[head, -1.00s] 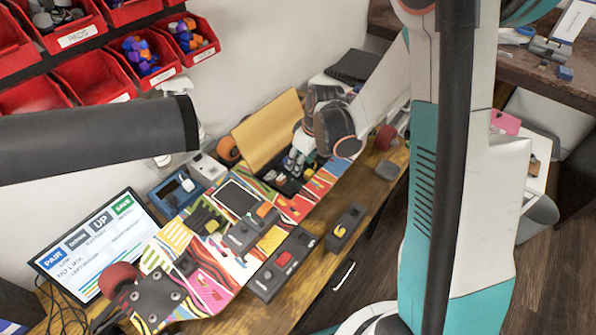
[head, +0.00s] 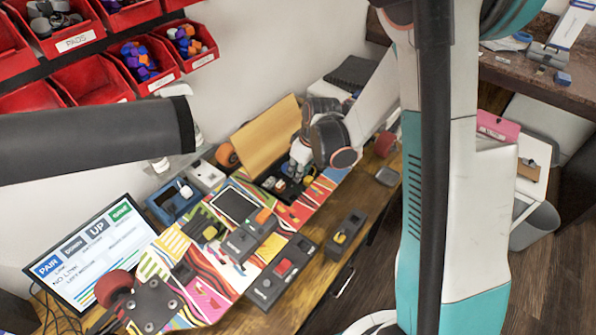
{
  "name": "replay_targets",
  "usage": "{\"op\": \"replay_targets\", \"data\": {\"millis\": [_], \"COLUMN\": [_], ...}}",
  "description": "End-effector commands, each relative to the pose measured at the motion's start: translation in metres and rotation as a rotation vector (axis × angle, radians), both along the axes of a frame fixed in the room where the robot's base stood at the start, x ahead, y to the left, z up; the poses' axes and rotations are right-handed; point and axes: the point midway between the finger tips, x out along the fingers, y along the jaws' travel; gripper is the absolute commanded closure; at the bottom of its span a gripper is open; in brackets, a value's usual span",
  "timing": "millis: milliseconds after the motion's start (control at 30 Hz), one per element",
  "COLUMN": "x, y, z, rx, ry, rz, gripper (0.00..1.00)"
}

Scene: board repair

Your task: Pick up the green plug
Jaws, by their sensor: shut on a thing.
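My gripper (head: 289,183) reaches down into the dark open bay (head: 266,181) of the colourful skateboard deck (head: 213,268), beside the raised tan panel (head: 266,137). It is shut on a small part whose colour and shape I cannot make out. I cannot pick out a green plug; the fingers and the small size hide what is between them. Small dark, red and pale pieces show around the fingertips, and I cannot tell which of them are touched.
A tablet-like screen (head: 233,205) and dark modules with orange, red and yellow buttons (head: 282,270) lie on or beside the deck. A tilted monitor (head: 93,248) stands at left. Red bins (head: 143,66) hang behind. The wooden table (head: 375,190) has bare room at right.

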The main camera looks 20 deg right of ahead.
Motion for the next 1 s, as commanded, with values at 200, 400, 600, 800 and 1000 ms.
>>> {"op": "replay_targets", "data": {"millis": [200, 400, 600, 800, 1000], "x": [0.0, 0.0, 0.0, 0.0, 0.0], "y": [0.0, 0.0, 0.0, 0.0, 0.0], "z": [0.021, 0.062, 0.111, 0.154, 0.183], "rx": [0.0, 0.0, 0.0, 0.0, 0.0], "ry": [0.0, 0.0, 0.0, 0.0, 0.0], "rz": [0.0, 0.0, 0.0, 0.0, 0.0], "gripper": [0.99, 0.99, 0.99, 0.99, 0.99]}}
